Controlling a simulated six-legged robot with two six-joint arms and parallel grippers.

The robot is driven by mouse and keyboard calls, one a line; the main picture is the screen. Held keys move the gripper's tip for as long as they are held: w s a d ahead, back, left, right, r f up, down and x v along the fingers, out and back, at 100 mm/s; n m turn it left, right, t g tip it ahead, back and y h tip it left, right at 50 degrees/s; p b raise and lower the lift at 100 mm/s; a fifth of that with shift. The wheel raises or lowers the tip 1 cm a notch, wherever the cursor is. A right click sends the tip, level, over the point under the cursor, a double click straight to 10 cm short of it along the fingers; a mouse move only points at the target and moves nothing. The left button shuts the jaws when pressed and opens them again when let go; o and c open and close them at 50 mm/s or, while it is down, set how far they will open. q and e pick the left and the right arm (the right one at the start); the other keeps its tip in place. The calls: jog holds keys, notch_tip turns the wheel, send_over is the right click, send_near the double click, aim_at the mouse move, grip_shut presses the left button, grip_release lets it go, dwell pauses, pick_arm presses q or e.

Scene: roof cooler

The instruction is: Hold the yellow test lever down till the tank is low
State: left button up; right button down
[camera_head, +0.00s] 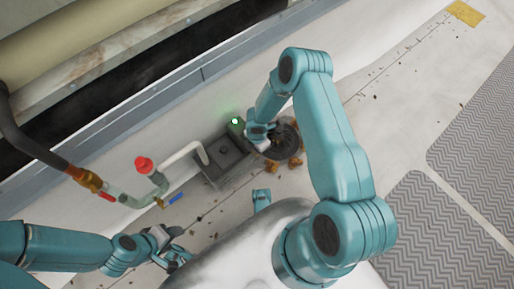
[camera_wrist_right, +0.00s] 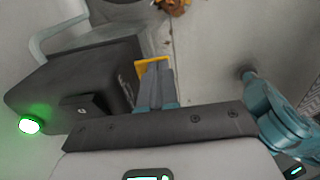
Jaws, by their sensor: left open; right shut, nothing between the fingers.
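The yellow test lever (camera_wrist_right: 150,66) shows in the right wrist view, beside a dark box (camera_wrist_right: 90,75) with a lit green lamp (camera_wrist_right: 29,125). My right gripper (camera_wrist_right: 157,80) is shut and empty, its fingertips right at the lever; I cannot tell whether they press on it. In the head view, my right gripper (camera_head: 260,138) is beside the green lamp (camera_head: 235,121), and the lever is hidden there. The grey tank (camera_head: 222,172) sits on the floor below the lamp; its water level cannot be made out. My left gripper (camera_head: 172,246) is open and empty at the lower left.
A white pipe (camera_head: 185,153) runs into the tank from pipework with a red cap (camera_head: 144,165) and a blue handle (camera_head: 176,198). A dark round basin (camera_head: 283,142) stands right of the tank, with brown leaves (camera_head: 271,166) around it. Grey mats (camera_head: 430,225) lie at the right.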

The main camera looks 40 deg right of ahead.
jog(key=shift+s+a, duration=0.1)
jog(key=shift+s, duration=0.05)
dwell(0.8)
jog(key=shift+r, duration=0.25)
notch_tip(320, 180, up, 5)
jog(key=p, duration=0.3)
jog(key=shift+f, duration=0.15)
pick_arm(q)
notch_tip(320, 180, up, 6)
jog(key=s+d+p, duration=0.2)
jog(key=p, duration=0.1)
jog(key=shift+d+m, duration=0.3)
jog(key=shift+d, duration=0.05)
pick_arm(e)
notch_tip(320, 180, up, 9)
jog(key=shift+f, duration=0.1)
